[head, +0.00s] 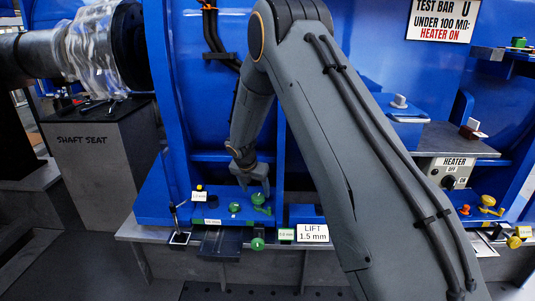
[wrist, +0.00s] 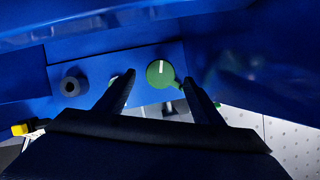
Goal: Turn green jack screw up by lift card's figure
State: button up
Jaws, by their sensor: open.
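The lift card (head: 312,233) reads "LIFT 1.5 mm" at the front edge of the blue base in the head view. My gripper (head: 251,186) points down above green parts on the blue foot. In the wrist view, a round green screw head (wrist: 156,79) with a white mark shows between the fingertips of my open gripper (wrist: 159,77), with a green piece at its lower right. I see no contact with the fingers. More green knobs show in the head view, one on the foot (head: 234,208) and one at the front edge (head: 258,244).
A black round part (wrist: 71,86) sits left of the screw in the wrist view. The shaft seat block (head: 95,150) stands left. A heater switch box (head: 450,173) and yellow knobs (head: 488,201) are at right. Blue machine walls stand close behind my gripper.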

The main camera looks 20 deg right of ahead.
jog(key=s+r+m+p, duration=0.4)
jog(key=s+r+p, duration=0.3)
jog(key=r, duration=0.4)
jog(key=s+r+m+g+y+p, duration=0.1)
jog(key=s+r+m+p, duration=0.4)
jog(key=r, duration=0.6)
jog(key=s+p, duration=0.2)
jog(key=s, duration=0.1)
jog(key=shift+s+d, duration=0.2)
